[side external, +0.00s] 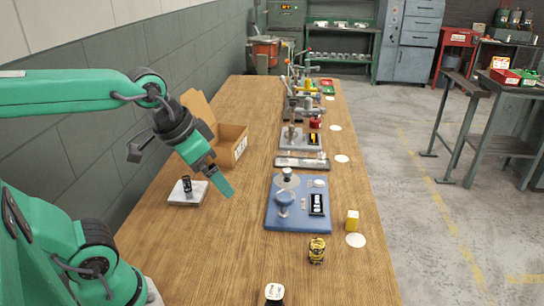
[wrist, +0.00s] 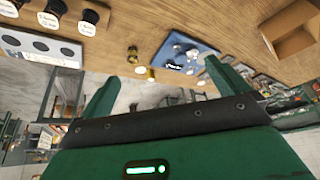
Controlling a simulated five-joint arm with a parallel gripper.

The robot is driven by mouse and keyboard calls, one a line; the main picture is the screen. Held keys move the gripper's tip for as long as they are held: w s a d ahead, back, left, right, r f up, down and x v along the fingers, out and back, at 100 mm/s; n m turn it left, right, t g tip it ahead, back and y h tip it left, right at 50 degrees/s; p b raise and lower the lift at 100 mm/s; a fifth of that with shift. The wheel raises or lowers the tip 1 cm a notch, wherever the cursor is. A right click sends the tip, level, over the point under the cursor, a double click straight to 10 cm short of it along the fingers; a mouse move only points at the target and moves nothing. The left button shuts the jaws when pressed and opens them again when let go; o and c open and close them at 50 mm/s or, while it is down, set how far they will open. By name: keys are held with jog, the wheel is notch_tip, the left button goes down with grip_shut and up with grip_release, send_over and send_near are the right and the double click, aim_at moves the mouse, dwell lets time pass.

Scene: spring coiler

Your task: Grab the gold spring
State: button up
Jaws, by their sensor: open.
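A gold-and-black banded cylinder (side external: 317,250), which looks like the gold spring, stands upright on the table near the front right in the side view. It also shows small in the wrist view (wrist: 132,54), between the fingers in the picture but well beyond them. My gripper (side external: 226,191) is above the table, left of the blue base and clear of the cylinder. In the wrist view its two green fingers (wrist: 158,68) are spread apart with nothing between them. The cylinder's coils are too small to make out clearly.
A blue fixture base (side external: 270,218) with knobs lies beyond the cylinder, with a yellow block (side external: 352,220) to its right. A white-topped black cup (side external: 274,293) stands at the front. An open cardboard box (side external: 232,145) and a small grey plate (side external: 188,193) are at the left.

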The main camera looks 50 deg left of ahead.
jog(key=shift+s+a+f+n+t, duration=0.15)
jog(key=shift+s+a+f+n, duration=0.1)
jog(key=shift+s, duration=0.25)
jog(key=shift+s+a+f+n+t, duration=0.15)
jog(key=shift+s+f+n, duration=0.1)
jog(key=shift+s, duration=0.25)
jog(key=c, duration=0.9)
jog(key=shift+c, duration=0.2)
jog(key=shift+w, duration=0.1)
